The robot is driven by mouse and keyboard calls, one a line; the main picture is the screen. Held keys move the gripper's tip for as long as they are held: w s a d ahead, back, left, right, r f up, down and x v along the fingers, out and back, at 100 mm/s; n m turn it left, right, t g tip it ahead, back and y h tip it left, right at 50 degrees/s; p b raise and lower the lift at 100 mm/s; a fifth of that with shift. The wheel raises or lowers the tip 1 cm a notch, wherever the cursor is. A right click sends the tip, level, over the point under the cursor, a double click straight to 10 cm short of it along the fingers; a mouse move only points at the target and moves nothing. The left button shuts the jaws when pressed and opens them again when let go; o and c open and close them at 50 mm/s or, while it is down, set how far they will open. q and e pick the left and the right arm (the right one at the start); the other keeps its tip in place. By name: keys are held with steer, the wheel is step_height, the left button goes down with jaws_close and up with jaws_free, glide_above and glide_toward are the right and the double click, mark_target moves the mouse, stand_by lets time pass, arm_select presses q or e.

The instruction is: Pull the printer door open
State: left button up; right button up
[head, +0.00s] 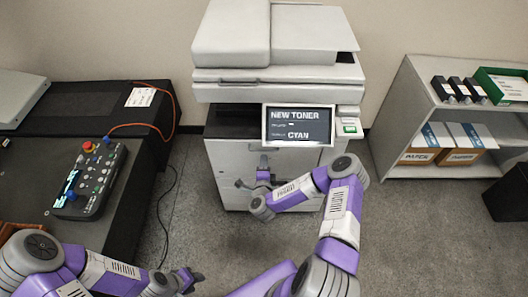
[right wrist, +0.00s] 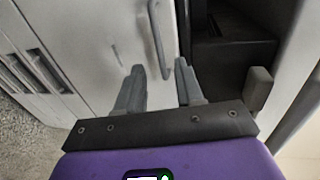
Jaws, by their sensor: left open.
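The printer (head: 272,75) stands against the wall, with a pale front door (head: 228,160) below its dark band. In the head view the door looks flush with the front. The grey bar handle (right wrist: 158,40) shows on the door (right wrist: 95,40) in the right wrist view. My right gripper (head: 258,178) is in front of the door. In the right wrist view the right gripper (right wrist: 160,68) is open and empty, its fingertips short of the handle, which lies ahead between them. My left gripper (head: 193,281) is open and empty, low over the floor, away from the printer.
A screen (head: 298,125) reading NEW TONER, CYAN is on the printer's front above my right arm. A dark bench (head: 40,165) with a control pendant (head: 90,180) is at left. A shelf (head: 400,105) with boxes stands at right. A black bin (head: 508,195) is at far right.

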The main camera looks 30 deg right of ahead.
mark_target(264, 153)
steer(key=b+x, duration=0.1)
steer(key=x, duration=0.6)
steer(key=shift+w, duration=0.1)
steer(key=shift+c, duration=0.3)
jaws_close()
stand_by(1.0)
